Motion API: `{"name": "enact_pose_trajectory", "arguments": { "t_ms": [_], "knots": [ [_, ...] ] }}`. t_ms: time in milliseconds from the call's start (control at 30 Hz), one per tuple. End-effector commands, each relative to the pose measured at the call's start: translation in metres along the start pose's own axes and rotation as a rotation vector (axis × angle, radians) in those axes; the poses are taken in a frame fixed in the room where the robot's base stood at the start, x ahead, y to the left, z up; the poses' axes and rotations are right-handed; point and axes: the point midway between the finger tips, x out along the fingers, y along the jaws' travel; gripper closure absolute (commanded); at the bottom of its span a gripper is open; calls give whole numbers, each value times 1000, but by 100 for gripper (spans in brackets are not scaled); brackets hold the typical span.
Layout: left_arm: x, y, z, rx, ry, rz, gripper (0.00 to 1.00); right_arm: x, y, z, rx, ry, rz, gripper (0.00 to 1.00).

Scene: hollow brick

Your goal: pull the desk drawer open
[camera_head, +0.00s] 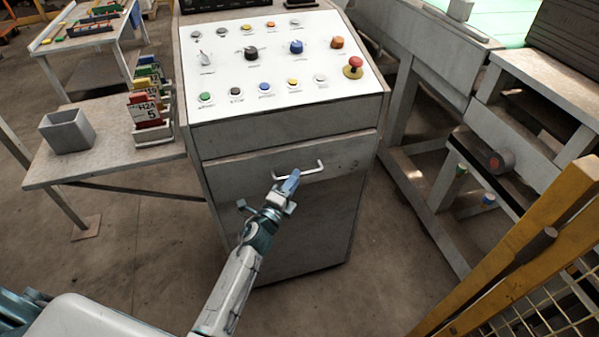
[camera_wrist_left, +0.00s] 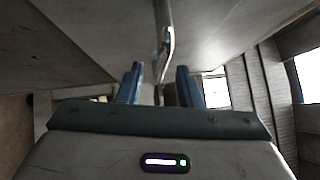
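The desk is a grey control console with a sloping panel of buttons. Its drawer (camera_head: 235,172) is a grey front below the panel and looks flush with the body. A pale bar handle (camera_head: 313,171) sits on the drawer front. My left gripper (camera_head: 291,181) is at the left part of the handle. In the left wrist view, the blue fingers of my left gripper (camera_wrist_left: 159,84) stand apart, and the handle (camera_wrist_left: 168,45) shows in line with the gap between them. I cannot tell whether they touch it. My right gripper is not in view.
A side shelf at left holds a grey open box (camera_head: 68,132) and a rack of coloured cards (camera_head: 147,112). A red emergency button (camera_head: 354,64) is on the console panel. A yellow fence (camera_head: 520,250) and grey bench frame stand at right. The floor before the console is clear.

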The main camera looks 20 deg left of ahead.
Motion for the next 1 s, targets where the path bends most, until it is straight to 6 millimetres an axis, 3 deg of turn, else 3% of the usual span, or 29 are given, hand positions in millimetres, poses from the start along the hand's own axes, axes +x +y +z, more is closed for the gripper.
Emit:
{"name": "enact_pose_trajectory", "arguments": {
  "t_ms": [200, 567, 733, 1000],
  "knots": [
    [26, 0, 0, -1, 0, 0, 68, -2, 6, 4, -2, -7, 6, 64],
    [30, 1, 0, -2, 0, 1, 68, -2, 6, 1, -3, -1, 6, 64],
    [30, 1, 0, -2, 0, 1, 100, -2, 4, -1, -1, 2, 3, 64],
    [30, 1, 0, -2, 0, 1, 100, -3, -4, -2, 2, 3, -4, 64]
  ]
}}
